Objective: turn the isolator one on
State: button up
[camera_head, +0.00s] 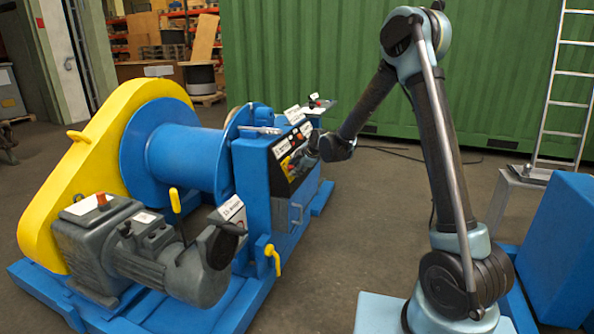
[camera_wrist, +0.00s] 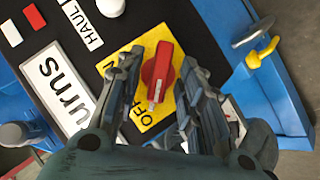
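The isolator is a red rotary handle (camera_wrist: 160,72) on a yellow plate (camera_wrist: 150,38) marked OFF and ON. My gripper (camera_wrist: 159,62) is open, with one finger on each side of the handle. Gaps show between the handle and both fingers, and the fingers cover parts of the plate. In the head view my gripper (camera_head: 326,147) is at the dark control panel (camera_head: 283,154) on the blue box; the handle is hard to make out there.
A white label reading "urns" (camera_wrist: 65,92) and a HAUL label (camera_wrist: 80,24) lie left of the plate. A white knob (camera_wrist: 111,7) stands above. A yellow lever (camera_wrist: 262,53) sticks out at right. A blue winch drum (camera_head: 180,158) and yellow guard (camera_head: 55,185) stand left of the box.

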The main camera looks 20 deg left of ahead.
grip_shut()
